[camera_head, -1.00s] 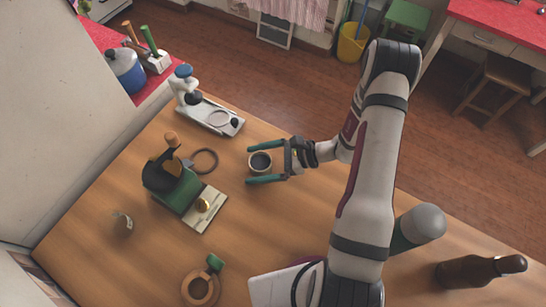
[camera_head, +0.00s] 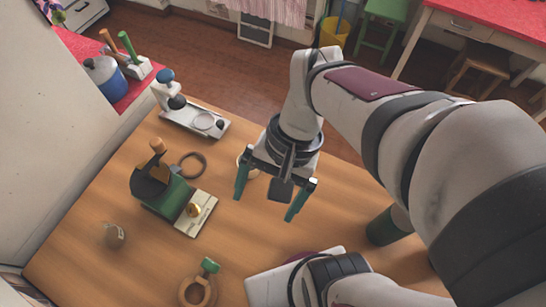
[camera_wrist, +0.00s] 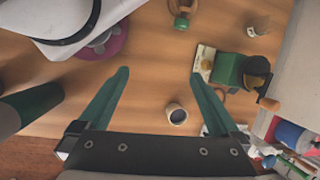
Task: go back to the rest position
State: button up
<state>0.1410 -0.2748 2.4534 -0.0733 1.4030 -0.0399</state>
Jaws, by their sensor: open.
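My gripper (camera_head: 271,193) is open and empty, its two green fingers spread and pointing down above the wooden table (camera_head: 240,245). In the wrist view the fingers (camera_wrist: 158,90) also stand apart with only table between their tips. A small white cup with dark contents (camera_wrist: 177,114) stands on the table, in the wrist view below and nearer the right finger. In the head view the cup is mostly hidden behind my gripper.
A green and black device (camera_head: 165,190) on a pale base and a white stand with a ring (camera_head: 194,116) are on the table's left. A brown ring with a green handle (camera_head: 198,288) lies at the front. A green cylinder (camera_head: 384,228) stands right, beneath my arm.

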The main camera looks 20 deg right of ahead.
jog(key=s, duration=0.1)
jog(key=s+n+t+h, duration=0.1)
jog(key=s+d+n+h, duration=0.1)
jog(key=shift+r+t, duration=0.3)
jog(key=shift+r, duration=0.05)
dwell(0.8)
